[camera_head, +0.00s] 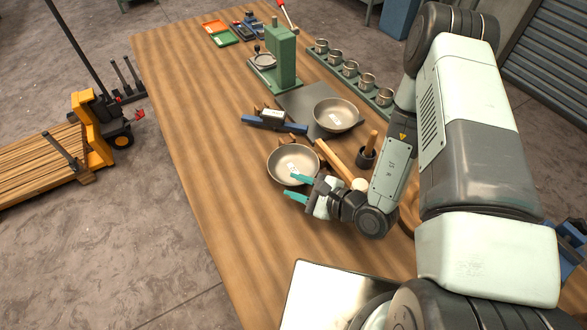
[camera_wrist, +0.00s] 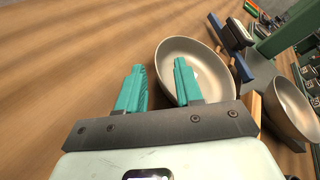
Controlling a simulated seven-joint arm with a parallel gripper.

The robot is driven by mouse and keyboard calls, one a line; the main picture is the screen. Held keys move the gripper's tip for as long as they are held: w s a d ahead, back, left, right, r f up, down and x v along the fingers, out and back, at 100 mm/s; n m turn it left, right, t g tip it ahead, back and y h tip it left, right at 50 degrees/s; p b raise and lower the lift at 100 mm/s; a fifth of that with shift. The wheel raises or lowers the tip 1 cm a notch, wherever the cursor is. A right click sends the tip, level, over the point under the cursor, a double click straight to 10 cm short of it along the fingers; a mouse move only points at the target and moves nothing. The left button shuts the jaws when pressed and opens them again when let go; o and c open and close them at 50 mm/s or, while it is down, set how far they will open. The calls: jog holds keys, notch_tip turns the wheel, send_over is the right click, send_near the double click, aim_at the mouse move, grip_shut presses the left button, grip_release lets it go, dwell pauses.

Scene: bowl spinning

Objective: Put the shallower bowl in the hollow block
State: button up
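One metal bowl (camera_head: 290,155) with a small white label sits on the bare wood; it also shows in the wrist view (camera_wrist: 180,52). A second labelled bowl (camera_head: 325,107) sits farther off on a dark plate and shows at the right of the wrist view (camera_wrist: 287,100). I cannot tell surely which is shallower. My gripper (camera_head: 297,187) is open and empty at the nearer bowl's near rim. In the wrist view its fingers (camera_wrist: 160,82) straddle the bowl's left edge, one overlapping the inside, one outside. A brown curved piece (camera_head: 408,213), possibly the hollow block, is mostly hidden behind my arm.
A wooden-handled tool (camera_head: 335,158) and a dark cup with a wooden handle (camera_head: 367,152) lie close right of the nearer bowl. A blue gauge (camera_head: 272,122), a green press (camera_head: 282,60) and a rack of small cups (camera_head: 350,68) stand beyond. The table's left side is clear.

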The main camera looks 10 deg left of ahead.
aim_at(293, 168)
jog(key=x, duration=0.4)
jog(key=shift+a+f, duration=0.15)
grip_shut()
